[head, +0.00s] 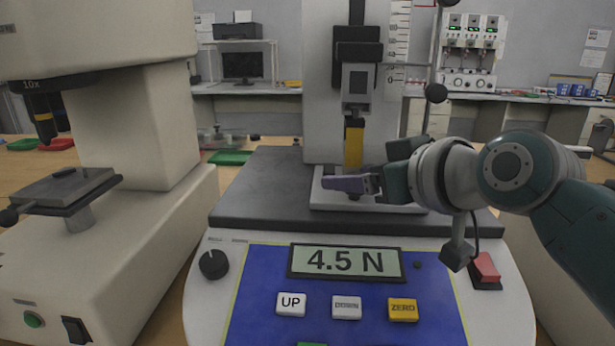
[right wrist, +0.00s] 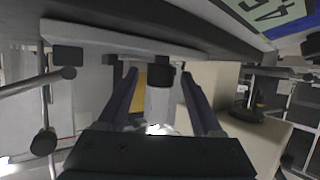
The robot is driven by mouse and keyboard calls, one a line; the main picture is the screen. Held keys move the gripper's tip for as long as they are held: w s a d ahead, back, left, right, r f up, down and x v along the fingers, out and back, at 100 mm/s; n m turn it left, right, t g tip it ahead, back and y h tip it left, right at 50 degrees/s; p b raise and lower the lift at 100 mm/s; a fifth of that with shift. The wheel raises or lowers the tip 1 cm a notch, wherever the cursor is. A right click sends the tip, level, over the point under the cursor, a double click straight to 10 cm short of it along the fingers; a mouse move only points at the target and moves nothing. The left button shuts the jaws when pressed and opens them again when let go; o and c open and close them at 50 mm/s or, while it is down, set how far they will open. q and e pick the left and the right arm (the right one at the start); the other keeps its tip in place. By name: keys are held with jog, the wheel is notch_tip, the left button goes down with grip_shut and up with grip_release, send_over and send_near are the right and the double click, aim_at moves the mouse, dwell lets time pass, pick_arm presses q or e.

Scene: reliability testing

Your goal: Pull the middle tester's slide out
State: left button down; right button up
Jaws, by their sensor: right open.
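The middle tester has a blue front panel (head: 250,270) and a display (head: 345,262) reading 4.5 N. A light grey plate (head: 325,200), which may be its slide, lies on the dark top at the column's foot. A yellow part (head: 353,148) hangs above the plate. My right gripper (head: 335,183) reaches in from the right, low over the plate and in front of the column. In the right wrist view its fingers (right wrist: 158,76) are apart, with a black knob (right wrist: 164,77) between their tips. I cannot tell whether they touch it. My left gripper is out of view.
A microscope-like machine (head: 130,120) with a stage (head: 65,190) stands close on the left. A red switch (head: 485,268) sits at the panel's right, below my right arm. A thin rod with black balls (head: 436,93) rises beside the column. Benches line the back wall.

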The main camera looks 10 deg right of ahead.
jog(key=shift+c, duration=0.2)
grip_shut()
dwell(0.3)
dwell(0.8)
